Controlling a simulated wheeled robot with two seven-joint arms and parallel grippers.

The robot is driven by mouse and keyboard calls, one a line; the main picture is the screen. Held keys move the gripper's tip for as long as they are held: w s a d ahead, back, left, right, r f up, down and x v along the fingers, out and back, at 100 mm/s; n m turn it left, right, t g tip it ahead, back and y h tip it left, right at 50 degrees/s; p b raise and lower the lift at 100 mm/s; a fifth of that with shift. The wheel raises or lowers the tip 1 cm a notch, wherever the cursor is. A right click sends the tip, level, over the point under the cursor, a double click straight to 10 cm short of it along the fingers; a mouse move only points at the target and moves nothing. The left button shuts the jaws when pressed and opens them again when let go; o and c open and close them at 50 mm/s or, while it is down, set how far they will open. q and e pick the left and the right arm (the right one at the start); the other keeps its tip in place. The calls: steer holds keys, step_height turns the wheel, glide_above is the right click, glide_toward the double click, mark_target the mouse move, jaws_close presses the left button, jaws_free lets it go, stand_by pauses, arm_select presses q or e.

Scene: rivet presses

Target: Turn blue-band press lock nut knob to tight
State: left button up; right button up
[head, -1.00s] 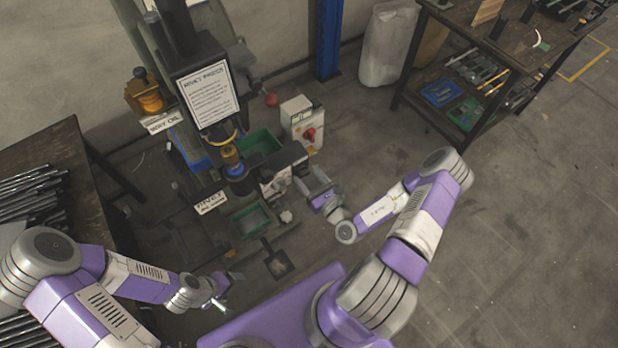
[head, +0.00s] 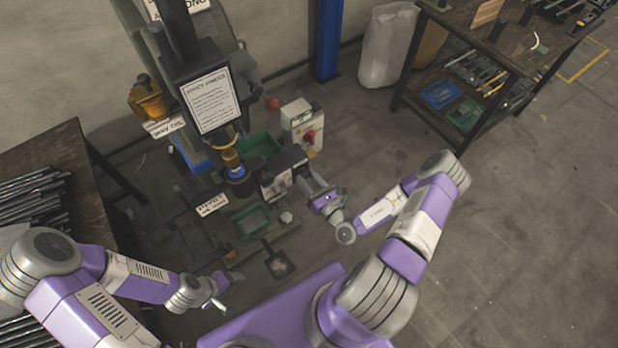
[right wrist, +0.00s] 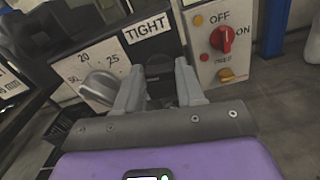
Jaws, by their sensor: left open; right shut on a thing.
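The press (head: 205,75) stands at the upper left in the head view, with a blue band (head: 237,173) low on its ram. In the right wrist view, a dark knob (right wrist: 159,72) sits below a white TIGHT label (right wrist: 147,28). My right gripper (right wrist: 160,84) is shut on this knob, one finger on each side; the fingers hide part of it. In the head view, my right gripper (head: 308,184) is at the right end of the press's black block. My left gripper (head: 221,292) is open and empty, low and left of centre, away from the press.
A grey dial knob (right wrist: 100,88) on a numbered scale is just left of my right fingers. A switch box (right wrist: 222,42) with a red OFF/ON knob is to the right. Green bins (head: 252,220) lie near the press. Tables stand at left and upper right.

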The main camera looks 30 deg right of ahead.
steer(key=m+p, duration=0.2)
steer(key=m, duration=0.1)
steer(key=shift+r+p, duration=0.1)
steer(key=shift+p, duration=0.3)
steer(key=m+p, duration=0.1)
steer(key=m, duration=0.3)
steer(key=shift+d+p, duration=0.1)
steer(key=shift+p, duration=0.3)
steer(key=m, duration=0.2)
steer(key=m+p, duration=0.1)
steer(key=m, duration=0.1)
steer(key=shift+d+f+m, duration=0.1)
steer(key=shift+f+m, duration=0.1)
steer(key=shift+m, duration=0.1)
steer(key=shift+f+m+p, duration=0.1)
steer(key=shift+m+p, duration=0.25)
steer(key=shift+m, duration=1.85)
steer(key=o, duration=1)
steer(key=shift+o, duration=0.2)
